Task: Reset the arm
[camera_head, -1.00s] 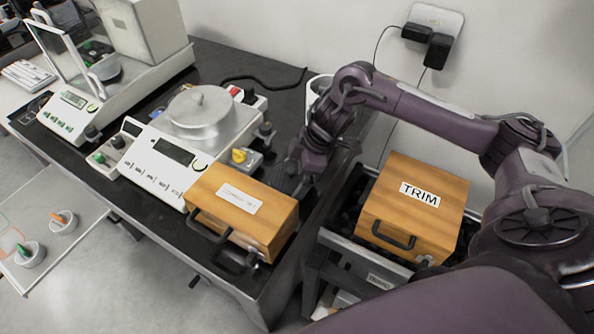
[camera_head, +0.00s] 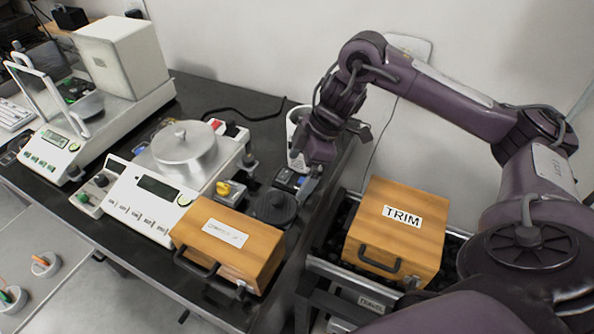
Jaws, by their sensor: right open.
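My right arm comes in from the right and reaches over the back of the black table. My right gripper (camera_head: 290,183) is open and empty, pointing down near the table's right edge, above and beside a dark round knob-like item (camera_head: 273,207). Its fingers are apart from the wooden boxes. A wooden box with a label (camera_head: 230,245) sits on the table's front right part. A wooden box marked TRIM (camera_head: 398,232) rests on a lower dark stand to the right. My left gripper does not show.
A balance with a lidded round pan (camera_head: 184,147) stands mid-table, and a glass-shielded balance (camera_head: 118,58) stands at the left. A white bin (camera_head: 296,130) is close behind my right gripper. Small cups (camera_head: 44,264) sit on a lower surface at front left.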

